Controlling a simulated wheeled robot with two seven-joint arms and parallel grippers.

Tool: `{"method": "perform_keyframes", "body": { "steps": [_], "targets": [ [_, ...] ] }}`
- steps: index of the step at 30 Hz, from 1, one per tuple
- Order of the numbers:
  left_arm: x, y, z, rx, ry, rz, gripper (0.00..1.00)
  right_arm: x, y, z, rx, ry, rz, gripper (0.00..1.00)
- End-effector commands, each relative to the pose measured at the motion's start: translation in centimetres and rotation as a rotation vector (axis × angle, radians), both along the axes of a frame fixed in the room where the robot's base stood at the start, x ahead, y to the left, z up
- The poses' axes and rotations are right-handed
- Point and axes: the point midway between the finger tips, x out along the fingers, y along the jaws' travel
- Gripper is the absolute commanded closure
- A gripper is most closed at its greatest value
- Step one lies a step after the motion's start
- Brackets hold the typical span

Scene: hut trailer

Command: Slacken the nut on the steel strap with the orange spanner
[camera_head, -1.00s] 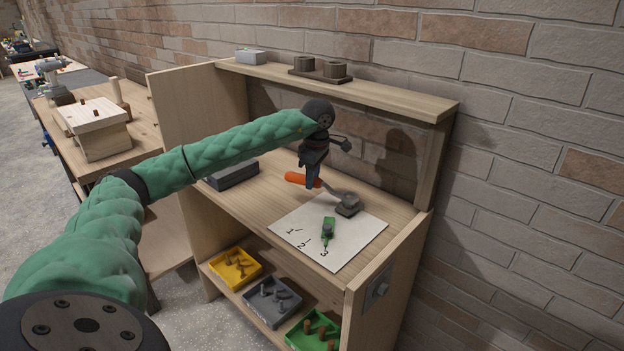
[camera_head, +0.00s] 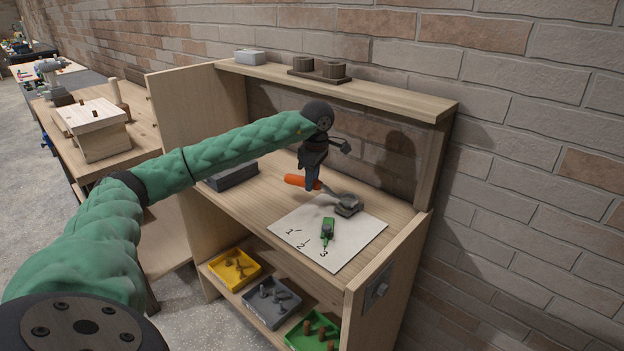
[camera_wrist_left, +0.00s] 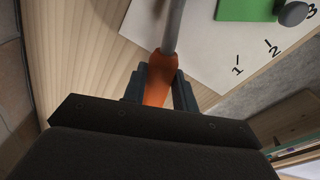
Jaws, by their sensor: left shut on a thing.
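The orange spanner has an orange handle (camera_head: 298,181) and a grey shaft that runs down right to a grey block (camera_head: 347,206) at the sheet's back edge. The spanner's head meets or overlaps this block; I cannot make out a nut or strap there. My left gripper (camera_head: 313,186) is shut on the orange handle above the bench top. In the left wrist view the handle (camera_wrist_left: 157,78) sits between the fingers (camera_wrist_left: 158,95), with the grey shaft (camera_wrist_left: 172,25) pointing away. A small metal plate with a round knob (camera_head: 379,289) is on the cabinet's right outer side.
A white sheet (camera_head: 355,245) marked 1, 2, 3 holds a green piece (camera_head: 327,230). A dark block (camera_head: 232,176) lies at the left. Yellow (camera_head: 252,262), grey (camera_head: 288,310) and green (camera_head: 296,342) trays are on the lower shelf. An upper shelf (camera_head: 400,94) overhangs the back.

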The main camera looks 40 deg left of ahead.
Motion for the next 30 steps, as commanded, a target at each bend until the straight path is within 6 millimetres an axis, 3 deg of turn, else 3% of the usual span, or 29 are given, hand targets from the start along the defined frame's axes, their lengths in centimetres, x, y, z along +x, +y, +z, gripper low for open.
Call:
{"method": "perform_keyframes", "body": {
  "steps": [30],
  "targets": [
    [0.0, 0.0, -1.7, 0.0, -0.001, 0.0, 1.0, 0.0, 0.0, -1.0, 0.0, 0.001, 0.0, 0.64]
  ]
}}
